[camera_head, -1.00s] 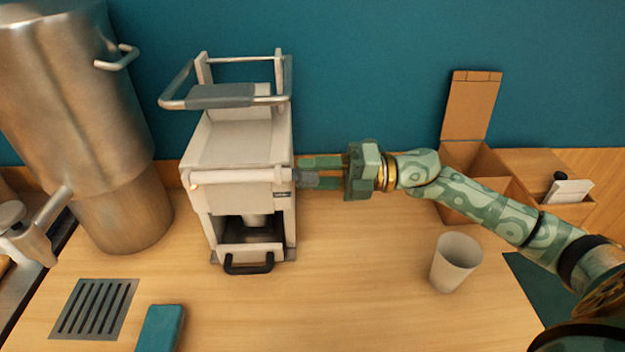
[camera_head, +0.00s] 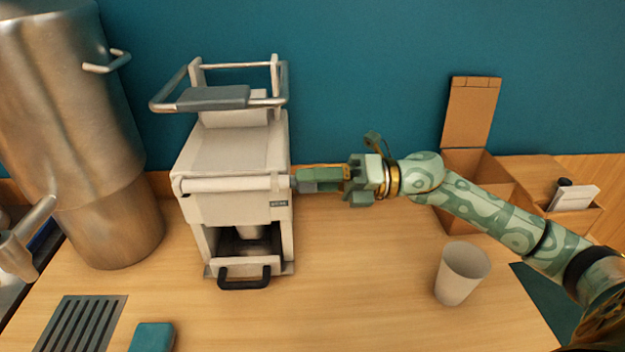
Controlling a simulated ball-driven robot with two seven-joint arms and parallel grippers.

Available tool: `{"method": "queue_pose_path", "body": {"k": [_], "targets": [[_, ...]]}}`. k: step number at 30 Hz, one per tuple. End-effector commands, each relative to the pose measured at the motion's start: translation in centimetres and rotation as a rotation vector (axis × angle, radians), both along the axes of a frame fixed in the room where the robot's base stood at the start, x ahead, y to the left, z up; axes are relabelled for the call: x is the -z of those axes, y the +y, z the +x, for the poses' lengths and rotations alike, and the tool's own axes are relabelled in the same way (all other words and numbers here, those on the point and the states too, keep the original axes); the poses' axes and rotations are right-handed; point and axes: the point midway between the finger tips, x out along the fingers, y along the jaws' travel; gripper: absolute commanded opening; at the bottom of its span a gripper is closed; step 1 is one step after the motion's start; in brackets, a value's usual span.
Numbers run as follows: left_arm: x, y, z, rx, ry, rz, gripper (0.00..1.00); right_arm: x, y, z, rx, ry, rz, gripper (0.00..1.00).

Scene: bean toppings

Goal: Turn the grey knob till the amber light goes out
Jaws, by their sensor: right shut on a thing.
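A cream machine (camera_head: 235,203) with a grey-padded bar on top stands on the counter left of centre. The grey knob is on its right side and is mostly hidden by my fingers. My right gripper (camera_head: 302,181) reaches in from the right and is shut on the grey knob, its fingers against the machine's side. I cannot make out an amber light on the machine. My left gripper is not in view.
A large metal urn (camera_head: 75,120) stands at the left. A pale cup (camera_head: 462,272) stands at the front right. An open cardboard box (camera_head: 470,110) is at the back right. A floor-like grate (camera_head: 80,322) and a teal block (camera_head: 152,337) lie at the front left.

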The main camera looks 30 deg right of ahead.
Motion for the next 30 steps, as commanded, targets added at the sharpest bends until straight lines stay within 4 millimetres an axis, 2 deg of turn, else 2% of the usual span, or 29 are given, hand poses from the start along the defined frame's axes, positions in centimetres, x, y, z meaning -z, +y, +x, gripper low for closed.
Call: {"method": "queue_pose_path", "body": {"k": [4,5,6,7,19,22,26,30], "targets": [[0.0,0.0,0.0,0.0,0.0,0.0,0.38,0.2,0.0,-0.1,-0.002,0.005,-0.002,0.15],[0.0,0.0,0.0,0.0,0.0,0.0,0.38,0.2,0.0,-0.1,-0.002,0.005,-0.002,0.43],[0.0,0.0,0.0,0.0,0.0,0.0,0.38,0.2,0.0,-0.1,-0.002,0.005,-0.002,0.54],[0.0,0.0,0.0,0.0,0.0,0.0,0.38,0.2,0.0,-0.1,-0.002,0.005,-0.002,0.59],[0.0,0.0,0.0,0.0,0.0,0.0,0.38,0.1,0.0,0.0,0.0,0.003,0.0,0.59],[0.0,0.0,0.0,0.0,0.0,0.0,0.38,0.2,-0.6,-0.3,0.0,0.005,-0.002,0.59],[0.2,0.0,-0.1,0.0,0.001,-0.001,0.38,0.4,-2.6,-1.2,0.002,0.008,-0.003,0.59],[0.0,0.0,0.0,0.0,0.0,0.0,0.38,0.5,-6.0,-2.8,0.003,0.011,-0.004,0.59]]}}
